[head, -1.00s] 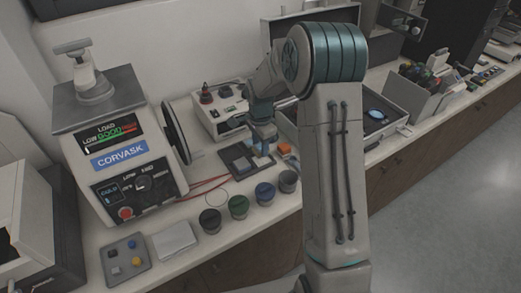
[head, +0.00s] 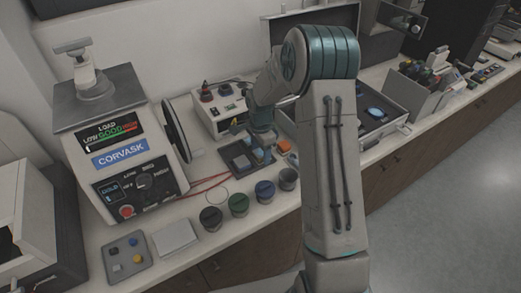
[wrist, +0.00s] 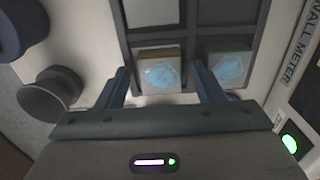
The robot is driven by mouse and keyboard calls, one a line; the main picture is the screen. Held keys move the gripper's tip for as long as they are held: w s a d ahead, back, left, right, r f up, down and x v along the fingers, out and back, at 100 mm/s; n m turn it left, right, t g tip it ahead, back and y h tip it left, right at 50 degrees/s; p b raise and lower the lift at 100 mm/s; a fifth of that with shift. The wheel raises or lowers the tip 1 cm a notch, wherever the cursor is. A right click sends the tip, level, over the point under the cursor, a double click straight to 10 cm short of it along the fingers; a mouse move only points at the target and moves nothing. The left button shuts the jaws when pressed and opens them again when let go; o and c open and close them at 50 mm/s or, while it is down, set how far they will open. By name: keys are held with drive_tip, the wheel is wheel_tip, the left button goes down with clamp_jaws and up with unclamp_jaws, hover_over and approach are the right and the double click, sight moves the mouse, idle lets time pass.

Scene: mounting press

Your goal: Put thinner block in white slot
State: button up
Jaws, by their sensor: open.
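The left block (wrist: 160,74) lies between my fingers, with space on both sides. The right block (wrist: 230,68) is just outside my right finger. From above I cannot tell which block is thinner. A white slot (wrist: 150,12) shows in the tray beyond the left block. My gripper (wrist: 165,82) is open and empty. In the head view, my gripper (head: 262,152) is over the right part of the tray (head: 236,166), hiding the blocks.
Several dark-topped cups (head: 238,204) stand in front of the tray. An orange block (head: 284,146) is to its right. The CORVASK press (head: 122,150) stands at left with red cables nearby. An open case (head: 375,118) is to the right. A cup (wrist: 48,95) shows in the wrist view.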

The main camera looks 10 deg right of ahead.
sight(261, 152)
wheel_tip(261, 152, up, 12)
drive_tip(key=b, duration=0.1)
drive_tip(key=s+r+n+t, duration=0.1)
drive_tip(key=s+r+n, duration=0.6)
drive_tip(key=s, duration=0.5)
drive_tip(key=s+r+n+t, duration=0.1)
drive_tip(key=s+n, duration=0.6)
drive_tip(key=s, duration=0.9)
drive_tip(key=shift+r+n+t, duration=0.25)
drive_tip(key=shift+n+t, duration=0.05)
drive_tip(key=shift+t, duration=0.3)
